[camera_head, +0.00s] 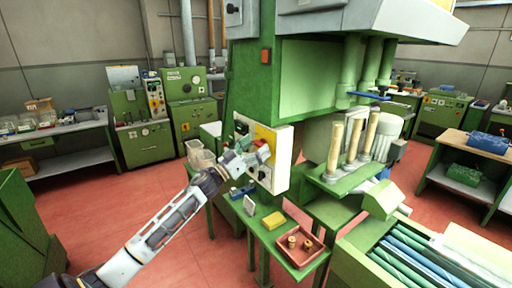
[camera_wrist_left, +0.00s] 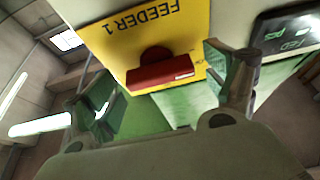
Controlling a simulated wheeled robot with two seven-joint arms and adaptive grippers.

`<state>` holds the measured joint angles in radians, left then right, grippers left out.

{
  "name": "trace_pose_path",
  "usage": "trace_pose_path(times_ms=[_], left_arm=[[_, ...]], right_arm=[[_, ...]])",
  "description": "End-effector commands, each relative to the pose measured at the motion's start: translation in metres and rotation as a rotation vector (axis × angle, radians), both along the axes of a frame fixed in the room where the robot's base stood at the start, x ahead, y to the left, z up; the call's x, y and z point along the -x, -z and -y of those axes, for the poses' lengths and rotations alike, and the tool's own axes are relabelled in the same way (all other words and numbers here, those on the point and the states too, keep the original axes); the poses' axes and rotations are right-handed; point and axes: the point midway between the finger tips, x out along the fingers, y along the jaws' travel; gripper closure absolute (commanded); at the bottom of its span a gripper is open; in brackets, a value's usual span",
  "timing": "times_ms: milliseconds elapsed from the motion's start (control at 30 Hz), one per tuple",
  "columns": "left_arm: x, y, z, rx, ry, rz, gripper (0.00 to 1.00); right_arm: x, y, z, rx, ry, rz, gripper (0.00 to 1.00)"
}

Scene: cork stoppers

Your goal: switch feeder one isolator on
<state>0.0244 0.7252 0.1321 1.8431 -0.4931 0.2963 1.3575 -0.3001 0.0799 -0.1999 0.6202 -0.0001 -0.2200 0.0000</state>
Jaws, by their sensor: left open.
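The feeder one isolator is a red handle (camera_wrist_left: 160,72) on a yellow plate (camera_wrist_left: 105,40) marked FEEDER 1, which appears upside down in the left wrist view. In the head view the yellow plate (camera_head: 267,134) sits on a pale box on the green machine's side; the handle is partly covered by my gripper. My left gripper (camera_head: 249,158) is open in front of the plate. In the left wrist view its fingers (camera_wrist_left: 165,86) stand either side of the handle, with gaps on both sides and no visible grip. My right gripper is not in view.
A dark panel (camera_wrist_left: 288,32) with a lit display lies beside the plate. Red floor is open at the left.

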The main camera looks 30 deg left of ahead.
Motion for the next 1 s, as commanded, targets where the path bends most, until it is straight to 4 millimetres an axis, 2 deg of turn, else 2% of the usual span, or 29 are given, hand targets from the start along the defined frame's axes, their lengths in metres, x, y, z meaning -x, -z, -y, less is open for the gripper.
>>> trace_pose_path(times_ms=[67, 400, 767, 1000], left_arm=[[0.0001, 0.0, 0.0, 0.0, 0.0, 0.0, 0.17], [0.0001, -0.0001, 0.0, 0.0, 0.0, 0.0, 0.6], [-0.0002, 0.0003, -0.0007, -0.032, -0.002, 0.013, 0.6], [-0.0002, -0.0002, -0.0011, -0.128, -0.001, 0.053, 0.6]], right_arm=[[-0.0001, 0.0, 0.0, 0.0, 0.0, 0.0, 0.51], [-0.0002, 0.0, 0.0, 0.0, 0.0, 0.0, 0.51], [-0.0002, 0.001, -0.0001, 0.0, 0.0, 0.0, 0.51], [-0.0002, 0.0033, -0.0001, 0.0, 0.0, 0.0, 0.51]])
